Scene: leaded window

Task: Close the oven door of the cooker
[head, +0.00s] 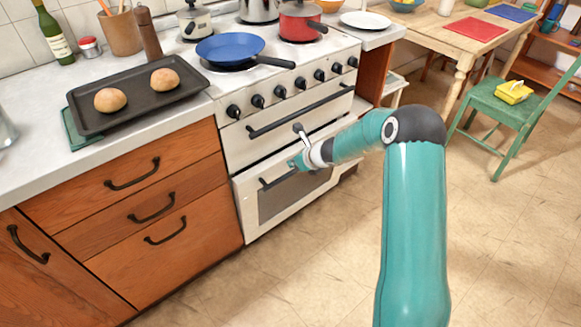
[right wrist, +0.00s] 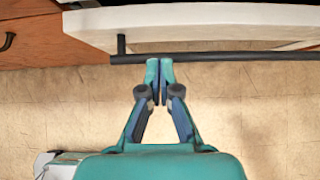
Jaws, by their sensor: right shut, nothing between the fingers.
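The cooker's white oven door (head: 243,208) has a dark window and a dark bar handle. It appears slightly ajar, with its top leaning out from the cooker front (head: 232,145). In the right wrist view the door (right wrist: 210,18) shows from above, with the handle bar (right wrist: 240,57) along its outer side. My right gripper (head: 294,164) is shut and empty in front of the door's upper part. In the right wrist view its fingertips (right wrist: 160,66) are together at the handle bar; I cannot tell whether they touch it. My left gripper is not in view.
A blue pan (head: 228,47) and a red pot (head: 300,22) stand on the hob. A baking tray (head: 135,103) with two buns lies on the left counter, above wooden drawers (head: 150,225). A green chair (head: 510,110) stands at the right. The floor before the cooker is clear.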

